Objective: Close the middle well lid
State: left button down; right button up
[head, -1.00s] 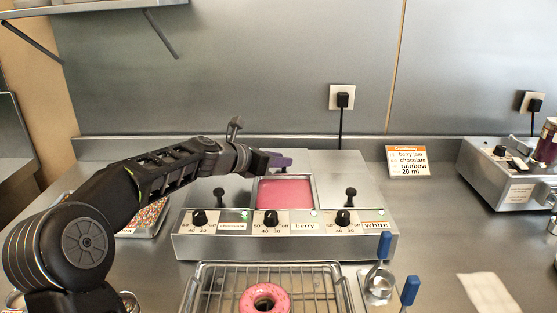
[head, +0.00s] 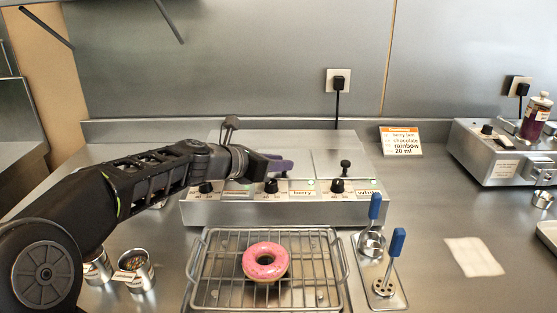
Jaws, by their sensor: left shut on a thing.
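The warmer (head: 240,212) has wells labelled berry in the middle and white on the right. The middle well lid (head: 285,146) shows as a flat steel plate over the middle well, and no pink glaze shows. My left gripper (head: 282,164), with purple fingertips, is at the front of this lid and shut on its knob, which the fingers hide. I cannot tell whether the lid's front edge lies flush. The right well lid (head: 335,150) is down with its black knob upright. My right gripper is not in view.
A wire rack (head: 215,270) with a pink donut (head: 266,261) stands in front. Blue-handled tools (head: 375,207) stand right of it. Small cups (head: 135,270) stand front left below my arm. A sign (head: 400,140) and another appliance (head: 500,160) are at the right.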

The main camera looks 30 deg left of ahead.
pick_arm(q)
jog(key=shift+d+f, duration=0.15)
jog(key=shift+f, duration=0.05)
jog(key=c, duration=1.3)
grip_release()
jog(key=shift+s+r, duration=0.15)
jog(key=shift+s, duration=0.05)
jog(key=v, duration=0.7)
jog(key=shift+s+r, duration=0.15)
jog(key=shift+s, duration=0.2)
